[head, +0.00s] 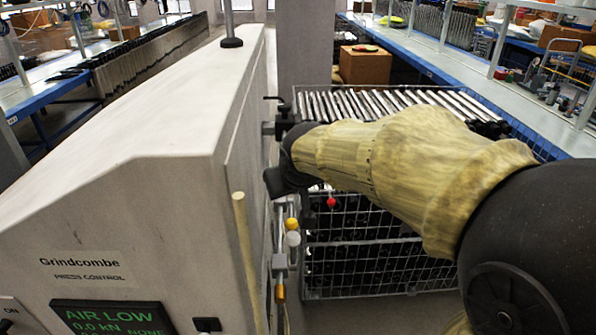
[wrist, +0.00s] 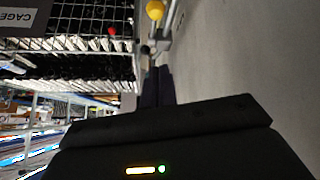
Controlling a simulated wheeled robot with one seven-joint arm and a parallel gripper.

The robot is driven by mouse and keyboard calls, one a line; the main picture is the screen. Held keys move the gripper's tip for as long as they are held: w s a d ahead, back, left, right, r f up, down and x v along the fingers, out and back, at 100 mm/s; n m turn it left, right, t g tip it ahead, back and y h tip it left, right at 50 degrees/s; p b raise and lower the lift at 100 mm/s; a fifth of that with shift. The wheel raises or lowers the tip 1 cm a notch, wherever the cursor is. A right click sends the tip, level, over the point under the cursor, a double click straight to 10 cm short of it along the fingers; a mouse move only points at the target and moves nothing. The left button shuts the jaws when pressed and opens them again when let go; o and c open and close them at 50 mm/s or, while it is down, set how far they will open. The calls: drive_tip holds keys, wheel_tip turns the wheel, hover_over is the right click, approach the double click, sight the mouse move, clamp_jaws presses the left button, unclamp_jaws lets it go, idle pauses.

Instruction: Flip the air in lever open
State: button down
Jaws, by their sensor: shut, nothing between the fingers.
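The side of the grey press cabinet (head: 130,170) carries pipework with several small knobs and fittings. A red knob (head: 331,202), a yellow knob (head: 292,224) and a pale grey knob (head: 293,238) show below my gripper (head: 280,182) in the head view. I cannot tell which part is the air in lever; no label for it is readable. In the wrist view the yellow knob (wrist: 155,10) and red knob (wrist: 112,30) lie beyond the fingertips. My gripper (wrist: 157,75) is shut and empty, close to the cabinet side. My tan-sleeved arm hides part of the fittings behind it.
The cabinet screen (head: 112,318) reads AIR LOW and 0.0 kN. A wire cage (head: 380,275) holding dark tubes stands behind my arm. A wooden rod (head: 245,260) stands along the cabinet edge. Blue-edged benches line both sides; floor shows at the lower middle.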

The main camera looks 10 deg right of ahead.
drive_tip(key=v, duration=1)
drive_tip(key=shift+f, duration=0.1)
drive_tip(key=s+d+f+m+g+p, duration=0.1)
drive_tip(key=s+d+f+g+p, duration=0.1)
drive_tip(key=s+f+p, duration=0.2)
drive_tip(key=s+d+f+m+g+p, duration=0.1)
drive_tip(key=s+d+f+g+p, duration=0.1)
drive_tip(key=f+p, duration=0.4)
wheel_tip(320, 180, down, 5)
drive_tip(key=shift+s+d+f+g, duration=0.15)
drive_tip(key=shift+s+g, duration=0.45)
drive_tip(key=shift+s, duration=0.3)
